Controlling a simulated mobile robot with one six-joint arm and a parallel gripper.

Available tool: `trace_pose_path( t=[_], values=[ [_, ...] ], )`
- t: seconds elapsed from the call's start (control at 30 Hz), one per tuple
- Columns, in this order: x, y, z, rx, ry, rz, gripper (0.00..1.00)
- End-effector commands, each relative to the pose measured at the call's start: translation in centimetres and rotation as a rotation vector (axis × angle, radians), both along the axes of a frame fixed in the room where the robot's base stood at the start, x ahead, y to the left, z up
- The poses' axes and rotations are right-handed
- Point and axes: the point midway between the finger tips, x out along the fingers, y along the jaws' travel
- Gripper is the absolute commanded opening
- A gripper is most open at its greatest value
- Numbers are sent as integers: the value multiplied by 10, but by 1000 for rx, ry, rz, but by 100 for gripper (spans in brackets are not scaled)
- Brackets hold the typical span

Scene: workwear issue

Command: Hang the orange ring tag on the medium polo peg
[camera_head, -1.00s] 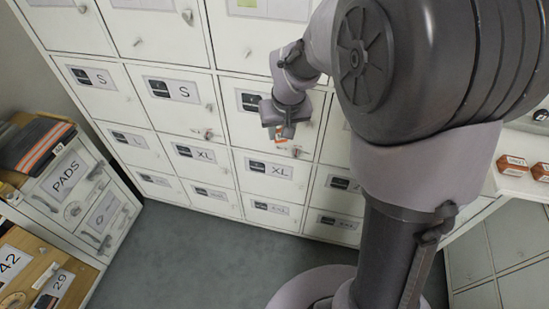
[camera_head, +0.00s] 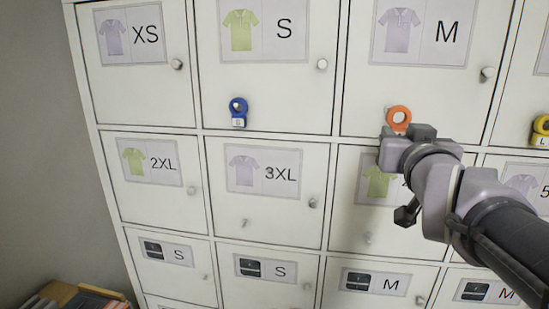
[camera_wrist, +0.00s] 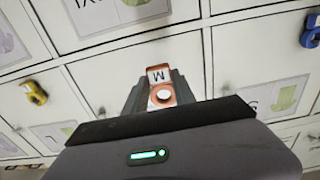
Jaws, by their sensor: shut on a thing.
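The orange ring tag (camera_head: 398,116) is in front of the lower part of the white door (camera_head: 358,105) with a lilac polo picture and the letter M. My gripper (camera_head: 408,133) is shut on the tag from below, with the ring standing above the jaws in the head view. In the wrist view the tag (camera_wrist: 158,76) sits between the fingers (camera_wrist: 160,98), its letter M upside down and its ring towards the gripper body. The medium polo peg is not clearly visible. I cannot tell whether the ring is around it or only in front of it.
A blue ring tag (camera_head: 239,112) hangs on the S polo door to the left. A yellow ring tag (camera_head: 541,130) hangs to the right. Round knobs, such as the M door's knob (camera_head: 487,73), stick out from the doors. Orange-striped items (camera_head: 95,301) lie at lower left.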

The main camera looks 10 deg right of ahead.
Motion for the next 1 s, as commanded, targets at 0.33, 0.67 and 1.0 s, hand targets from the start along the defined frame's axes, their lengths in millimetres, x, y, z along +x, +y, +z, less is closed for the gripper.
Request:
trace_pose_path(
  t=[0.33, 0.67, 1.0],
  values=[
    [20, -6, 0, 0, -2, 0, 0],
    [47, -13, -1, -1, -1, 0, 0],
    [74, -21, -2, -1, 0, 0, 0]
  ],
)
